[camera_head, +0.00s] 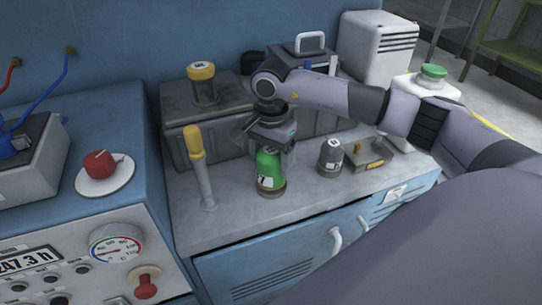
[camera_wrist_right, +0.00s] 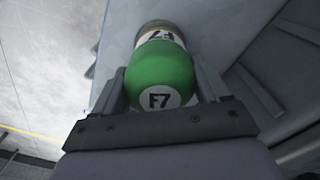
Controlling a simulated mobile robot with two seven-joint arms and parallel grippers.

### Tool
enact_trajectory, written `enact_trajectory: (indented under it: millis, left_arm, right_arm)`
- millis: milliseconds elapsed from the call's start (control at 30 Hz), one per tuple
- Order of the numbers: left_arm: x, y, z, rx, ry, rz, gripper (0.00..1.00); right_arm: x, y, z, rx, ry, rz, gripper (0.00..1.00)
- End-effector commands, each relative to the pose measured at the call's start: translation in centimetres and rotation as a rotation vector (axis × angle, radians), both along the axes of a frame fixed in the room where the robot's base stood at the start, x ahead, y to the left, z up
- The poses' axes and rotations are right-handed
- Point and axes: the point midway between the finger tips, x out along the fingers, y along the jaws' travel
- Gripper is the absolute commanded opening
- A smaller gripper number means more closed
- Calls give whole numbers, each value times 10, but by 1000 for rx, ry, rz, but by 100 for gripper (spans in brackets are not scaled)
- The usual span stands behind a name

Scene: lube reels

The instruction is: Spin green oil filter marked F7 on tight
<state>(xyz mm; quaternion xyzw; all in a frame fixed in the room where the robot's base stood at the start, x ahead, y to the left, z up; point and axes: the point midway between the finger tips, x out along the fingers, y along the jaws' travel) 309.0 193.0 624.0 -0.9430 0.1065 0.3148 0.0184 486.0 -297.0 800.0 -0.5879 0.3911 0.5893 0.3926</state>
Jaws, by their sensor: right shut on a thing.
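The green oil filter (camera_head: 268,169) stands upright on the grey bench top, with a white label band and a dark base ring. In the right wrist view the filter (camera_wrist_right: 162,72) shows F7 on its end and on its band. My right gripper (camera_head: 270,150) reaches down from above and is shut on the filter, one finger on each side. Whether the filter sits on a mount or only on the bench is hidden at its base. My left gripper is not in view.
A grey filter (camera_head: 330,157) and a small metal tray (camera_head: 368,155) stand to the right. A yellow-handled tool (camera_head: 200,165) stands upright to the left. Dark boxes (camera_head: 180,115) line the back. A white jug with a green cap (camera_head: 432,72) is at the far right.

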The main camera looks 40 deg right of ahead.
Motion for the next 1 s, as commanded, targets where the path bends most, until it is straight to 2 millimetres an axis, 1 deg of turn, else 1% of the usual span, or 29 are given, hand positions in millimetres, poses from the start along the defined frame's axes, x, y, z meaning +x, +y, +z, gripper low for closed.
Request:
enact_trajectory:
  millis: [333, 367, 400, 433, 767, 800, 867, 1000]
  left_arm:
    - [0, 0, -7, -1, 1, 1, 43]
    - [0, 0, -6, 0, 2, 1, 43]
    - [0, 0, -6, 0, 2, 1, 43]
    - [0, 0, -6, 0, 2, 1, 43]
    - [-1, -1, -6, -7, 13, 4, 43]
    - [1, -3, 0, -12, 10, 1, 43]
    - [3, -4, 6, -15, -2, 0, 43]
    - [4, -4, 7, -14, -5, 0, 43]
  right_arm:
    - [0, 0, -7, 0, -1, 0, 50]
    - [0, 0, -6, 1, -2, 0, 84]
    - [0, 0, -6, 0, -1, 0, 97]
    - [0, 0, -6, 0, -1, 0, 100]
    - [0, 0, -7, 0, 1, 0, 100]
    - [1, 0, -2, 0, -2, 0, 100]
    - [1, 0, 9, -1, -4, 0, 100]
    - [1, 0, 34, 0, -4, 1, 100]
